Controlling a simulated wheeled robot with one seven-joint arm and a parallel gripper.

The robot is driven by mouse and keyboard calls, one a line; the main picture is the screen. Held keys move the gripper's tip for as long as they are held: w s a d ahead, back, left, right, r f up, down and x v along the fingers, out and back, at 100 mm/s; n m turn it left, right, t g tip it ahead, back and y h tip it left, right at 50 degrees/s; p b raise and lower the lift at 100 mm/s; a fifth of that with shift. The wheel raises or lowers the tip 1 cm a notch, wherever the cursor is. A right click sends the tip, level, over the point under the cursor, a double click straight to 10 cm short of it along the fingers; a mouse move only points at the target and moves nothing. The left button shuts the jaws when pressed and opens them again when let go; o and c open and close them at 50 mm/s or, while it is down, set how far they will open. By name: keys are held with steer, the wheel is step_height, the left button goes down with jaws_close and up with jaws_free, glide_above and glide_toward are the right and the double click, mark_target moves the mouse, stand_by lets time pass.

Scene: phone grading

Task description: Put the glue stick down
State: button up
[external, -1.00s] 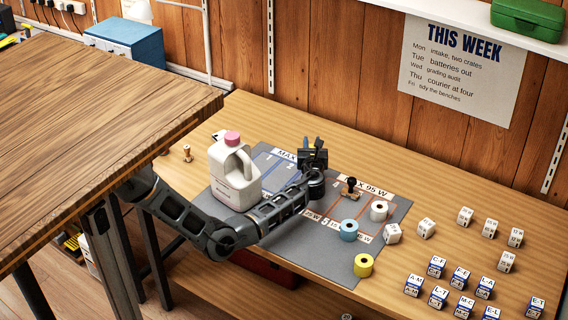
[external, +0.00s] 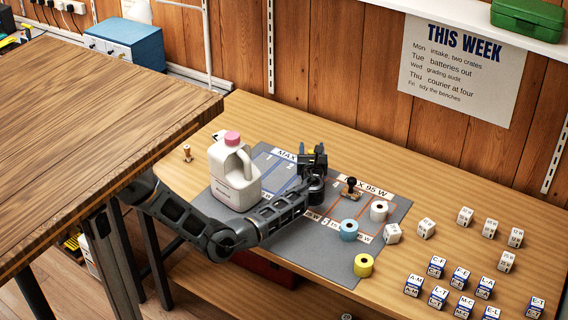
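My gripper (external: 313,161) is over the grey mat (external: 292,256), near the middle of its marked areas and to the right of the white jug. No glue stick can be clearly made out.
A white jug (external: 233,172) with a pink cap stands on the mat's left. A dark-handled stamp (external: 351,188) and white (external: 379,211), blue (external: 348,230) and yellow (external: 363,265) rolls stand right of my gripper. Several lettered cubes (external: 437,266) fill the bench's right side.

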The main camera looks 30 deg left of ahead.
steer(key=shift+r, duration=0.15)
steer(key=shift+r+p, duration=0.2)
steer(key=shift+p, duration=0.15)
steer(key=v, duration=1.2)
